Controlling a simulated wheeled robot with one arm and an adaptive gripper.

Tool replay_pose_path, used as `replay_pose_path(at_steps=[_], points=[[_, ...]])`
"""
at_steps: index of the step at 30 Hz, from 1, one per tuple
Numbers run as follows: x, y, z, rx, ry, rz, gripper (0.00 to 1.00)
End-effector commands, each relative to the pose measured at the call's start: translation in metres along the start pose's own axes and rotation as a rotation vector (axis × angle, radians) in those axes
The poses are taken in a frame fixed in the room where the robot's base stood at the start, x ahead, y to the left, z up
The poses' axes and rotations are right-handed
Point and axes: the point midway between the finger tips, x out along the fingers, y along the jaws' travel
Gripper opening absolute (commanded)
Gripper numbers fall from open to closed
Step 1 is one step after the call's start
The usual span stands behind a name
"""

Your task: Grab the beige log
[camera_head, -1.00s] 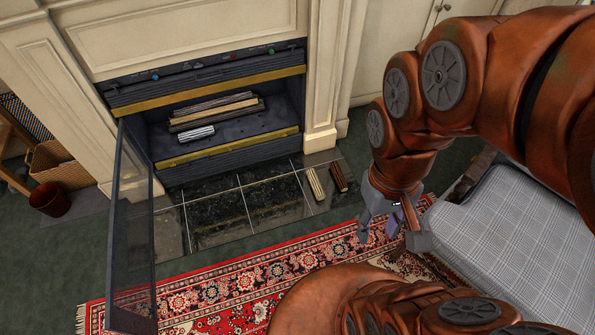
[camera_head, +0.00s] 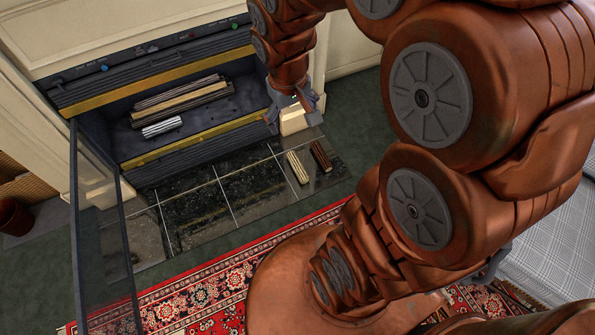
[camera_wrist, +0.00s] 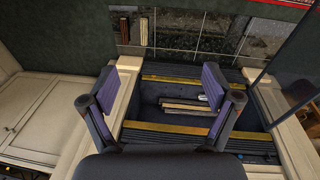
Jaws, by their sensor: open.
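A beige ridged log (camera_head: 298,167) lies on the dark tiled hearth, beside a dark brown log (camera_head: 321,155) and apart from it. In the wrist view the beige log (camera_wrist: 143,31) and the brown log (camera_wrist: 125,31) show at the top. Inside the fireplace a light tan log (camera_head: 194,101) lies among darker logs, with a whitish log (camera_head: 162,126) in front. My gripper (camera_head: 292,108) is by the right side of the fireplace opening, beyond the hearth logs. In the wrist view my gripper (camera_wrist: 161,87) has its fingers spread with nothing held.
The glass fireplace door (camera_head: 103,230) stands open at the left. Brass bars (camera_head: 190,146) edge the firebox. The red patterned rug (camera_head: 205,290) lies in front of the hearth (camera_head: 230,190). A plaid seat (camera_head: 560,230) is at the right, and a basket (camera_head: 28,190) at the far left.

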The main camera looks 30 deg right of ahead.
Motion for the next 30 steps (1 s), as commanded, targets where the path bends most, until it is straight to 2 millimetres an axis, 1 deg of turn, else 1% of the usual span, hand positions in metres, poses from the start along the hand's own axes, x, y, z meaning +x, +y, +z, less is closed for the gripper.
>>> replay_pose_path(at_steps=[1, 8, 9, 11, 17, 18, 20, 21, 23, 24, 26, 30], points=[[0.025, 0.005, -0.016, 0.002, 0.019, 0.005, 0.88], [0.097, 0.034, -0.085, -0.002, 0.124, 0.033, 0.88], [0.11, 0.038, -0.096, -0.003, 0.141, 0.036, 0.88], [0.131, 0.046, -0.112, -0.004, 0.169, 0.04, 0.88], [0.202, 0.07, -0.161, -0.012, 0.26, 0.049, 0.88], [0.216, 0.075, -0.17, -0.013, 0.278, 0.05, 0.88], [0.238, 0.082, -0.183, -0.016, 0.307, 0.051, 0.88], [0.254, 0.086, -0.191, -0.018, 0.323, 0.05, 0.88], [0.276, 0.093, -0.201, -0.021, 0.35, 0.051, 0.88], [0.292, 0.097, -0.208, -0.023, 0.368, 0.05, 0.88], [0.314, 0.104, -0.218, -0.026, 0.395, 0.049, 0.88], [0.369, 0.118, -0.238, -0.034, 0.461, 0.044, 0.88]])
